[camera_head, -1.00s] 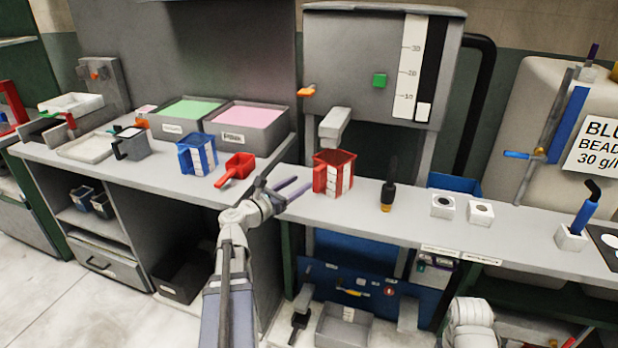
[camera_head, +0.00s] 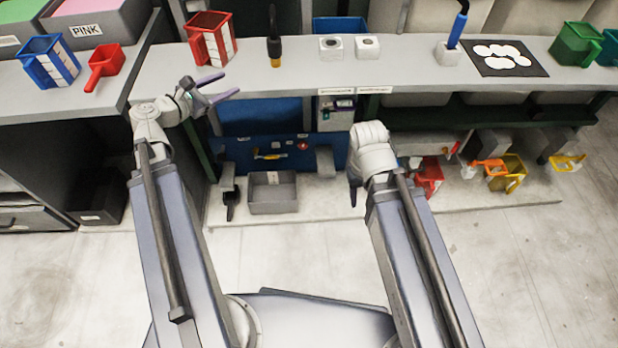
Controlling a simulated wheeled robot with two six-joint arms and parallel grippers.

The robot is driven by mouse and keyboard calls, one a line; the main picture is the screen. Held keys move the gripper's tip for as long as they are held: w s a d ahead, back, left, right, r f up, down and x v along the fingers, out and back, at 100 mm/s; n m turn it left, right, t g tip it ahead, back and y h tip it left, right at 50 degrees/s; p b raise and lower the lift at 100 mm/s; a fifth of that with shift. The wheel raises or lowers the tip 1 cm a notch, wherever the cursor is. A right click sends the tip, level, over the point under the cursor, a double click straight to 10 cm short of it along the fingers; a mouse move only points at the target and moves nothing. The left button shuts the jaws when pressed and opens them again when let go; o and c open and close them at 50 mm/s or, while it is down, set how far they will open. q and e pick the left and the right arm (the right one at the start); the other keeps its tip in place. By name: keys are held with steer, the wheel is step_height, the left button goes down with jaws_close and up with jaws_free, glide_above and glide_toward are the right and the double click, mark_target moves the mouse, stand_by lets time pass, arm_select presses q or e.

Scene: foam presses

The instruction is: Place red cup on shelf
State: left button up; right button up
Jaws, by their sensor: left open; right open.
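A red cup with a white scale strip (camera_head: 210,40) stands upright on the grey counter, upper left of centre. Another red container (camera_head: 430,176) is on the low shelf (camera_head: 530,192) under the counter at right, partly hidden by my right arm. My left gripper (camera_head: 220,88) is open and empty at the counter's front edge, just below the upright red cup and apart from it. My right gripper (camera_head: 354,188) is lower, in front of the space under the counter, pointing down. Its fingers are mostly hidden behind the wrist, and no object shows in it.
A blue cup (camera_head: 50,62) and red scoop (camera_head: 104,66) stand left on the counter. A black-handled tool (camera_head: 273,48), white blocks (camera_head: 330,47) and a green cup (camera_head: 577,44) are further right. A grey bin (camera_head: 272,192) and yellow container (camera_head: 508,172) are below.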

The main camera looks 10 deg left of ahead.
arm_select(q)
steer(key=s+d+f+m+g, duration=0.3)
steer(key=d+f+m+g, duration=0.25)
steer(key=d+m, duration=0.4)
steer(key=s+d+f+m+g, duration=0.35)
steer(key=d+f+m, duration=0.25)
steer(key=d, duration=0.6)
steer(key=s+d+f+m+g+y, duration=0.2)
steer(key=s+m+y, duration=0.2)
steer(key=m, duration=0.3)
steer(key=s+d+f+m+g+y, duration=0.2)
steer(key=s+d+f+m+y, duration=0.1)
steer(key=s+m, duration=0.3)
steer(key=shift+s+d+m+g+y, duration=0.3)
steer(key=shift+m+g+y, duration=0.15)
steer(key=shift+m, duration=0.3)
